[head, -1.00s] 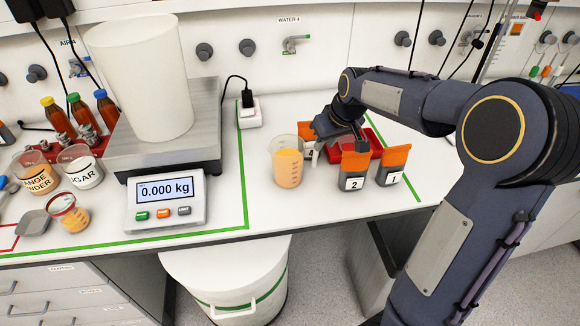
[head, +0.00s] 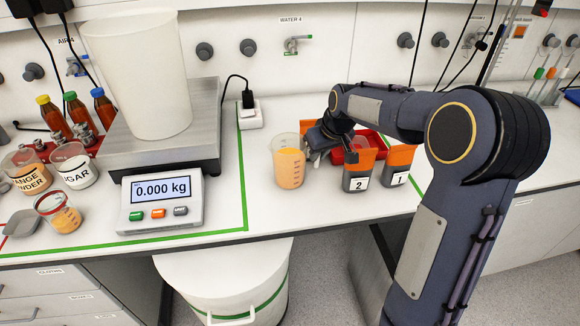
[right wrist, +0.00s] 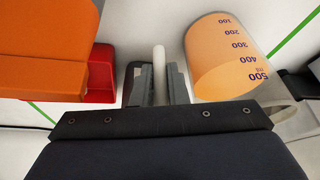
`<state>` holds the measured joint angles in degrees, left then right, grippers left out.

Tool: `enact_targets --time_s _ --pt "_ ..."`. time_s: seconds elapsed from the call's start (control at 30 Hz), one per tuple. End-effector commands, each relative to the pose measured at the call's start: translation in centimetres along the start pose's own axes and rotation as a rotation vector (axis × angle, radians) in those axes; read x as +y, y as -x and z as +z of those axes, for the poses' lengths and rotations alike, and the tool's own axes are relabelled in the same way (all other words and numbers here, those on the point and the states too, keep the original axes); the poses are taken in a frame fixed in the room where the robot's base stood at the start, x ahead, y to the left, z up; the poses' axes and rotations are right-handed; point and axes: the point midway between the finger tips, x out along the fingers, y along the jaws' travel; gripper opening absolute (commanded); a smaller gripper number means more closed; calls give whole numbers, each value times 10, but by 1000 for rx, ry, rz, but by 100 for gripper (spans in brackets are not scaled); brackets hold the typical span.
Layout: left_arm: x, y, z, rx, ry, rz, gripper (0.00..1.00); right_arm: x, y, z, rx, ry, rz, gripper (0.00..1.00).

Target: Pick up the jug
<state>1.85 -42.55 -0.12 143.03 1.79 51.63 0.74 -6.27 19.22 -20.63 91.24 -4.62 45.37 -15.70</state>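The jug (head: 289,168) is a clear measuring jug with orange juice in it. It stands upright on the white bench, right of the scale. In the right wrist view the jug (right wrist: 222,60) is on the right, with volume marks up to 500. My left gripper is not in view.
Containers with orange tops, labelled 2 (head: 358,171) and 1 (head: 397,163), stand close to the right of my gripper, with a red tray (head: 371,143) behind. The scale (head: 163,200) reads 0.000 kg and carries a large white vessel (head: 140,75).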

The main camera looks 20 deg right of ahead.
Motion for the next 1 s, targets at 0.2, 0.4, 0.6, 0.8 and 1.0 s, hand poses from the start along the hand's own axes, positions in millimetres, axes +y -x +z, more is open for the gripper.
enact_targets --time_s 0.2,0.4,0.6,0.8,1.0 --pt "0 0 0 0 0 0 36 0 0 0 0 0 0 0" --pt "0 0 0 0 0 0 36 0 1 -1 3 -1 0 0" --pt "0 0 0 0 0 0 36 0 5 -3 4 0 0 0" --pt "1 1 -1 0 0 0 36 -1 24 -12 7 1 0 0" --pt "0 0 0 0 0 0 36 -28 63 -14 11 6 -4 0"
